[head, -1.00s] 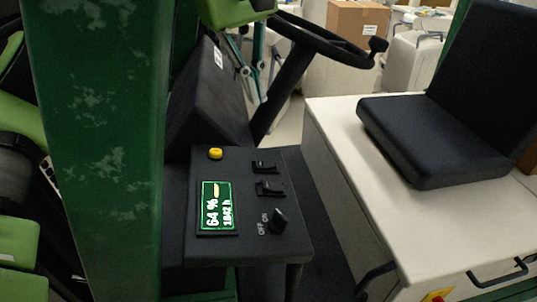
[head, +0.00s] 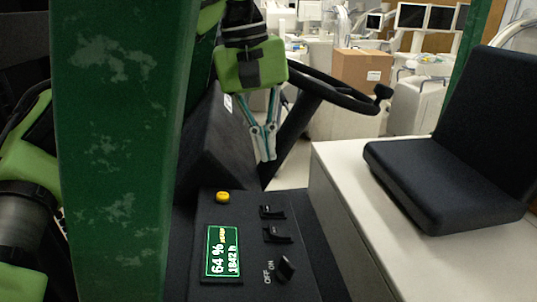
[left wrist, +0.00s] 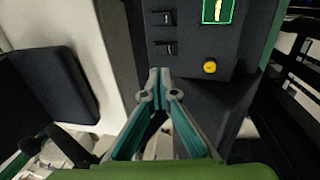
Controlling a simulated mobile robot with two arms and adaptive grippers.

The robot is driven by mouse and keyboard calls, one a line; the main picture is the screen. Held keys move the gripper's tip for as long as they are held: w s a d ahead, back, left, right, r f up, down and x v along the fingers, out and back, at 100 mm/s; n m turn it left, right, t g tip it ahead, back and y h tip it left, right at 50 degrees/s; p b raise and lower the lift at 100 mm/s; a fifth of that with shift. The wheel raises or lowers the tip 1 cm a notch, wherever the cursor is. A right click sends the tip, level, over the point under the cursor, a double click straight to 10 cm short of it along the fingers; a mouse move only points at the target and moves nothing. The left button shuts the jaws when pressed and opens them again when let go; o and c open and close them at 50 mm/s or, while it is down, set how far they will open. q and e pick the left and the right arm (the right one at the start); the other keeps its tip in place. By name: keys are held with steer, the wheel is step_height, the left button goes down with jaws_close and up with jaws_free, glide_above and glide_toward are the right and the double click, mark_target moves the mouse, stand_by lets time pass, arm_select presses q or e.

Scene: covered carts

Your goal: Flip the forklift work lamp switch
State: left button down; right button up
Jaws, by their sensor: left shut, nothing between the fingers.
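The dark control panel (head: 250,203) of the forklift carries two black rocker switches, an upper one (head: 272,211) and a lower one (head: 278,234). Their markings are too small to read, so I cannot tell which is for the work lamp. Both switches also show in the left wrist view, one at the top (left wrist: 163,18) and one below it (left wrist: 165,48). My left gripper (head: 264,156) is shut and empty, pointing down above the panel's far edge. In the left wrist view its fingertips (left wrist: 158,76) appear just below the nearer switch, with no clear contact. My right gripper is not in view.
The panel also has a yellow button (head: 222,197), a lit display (head: 222,250) and an OFF/ON knob (head: 286,267). A green pillar (head: 125,150) stands at left. The steering wheel (head: 335,92) is behind my gripper; a black seat (head: 440,180) is at right.

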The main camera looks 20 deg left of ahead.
mark_target(278, 208)
arm_select(q)
steer(key=f+p, duration=0.1)
steer(key=f, duration=0.2)
steer(key=d+f+p, duration=0.1)
steer(key=f, duration=0.3)
steer(key=f+p, duration=0.1)
steer(key=f, duration=0.3)
steer(key=shift+w+d, duration=0.3)
steer(key=shift+w, duration=0.1)
steer(key=shift+f, duration=0.25)
steer(key=shift+d+f+b, duration=0.2)
steer(key=shift+f+b, duration=0.25)
steer(key=shift+b, duration=0.1)
steer(key=shift+r, duration=0.15)
steer(key=shift+a, duration=0.1)
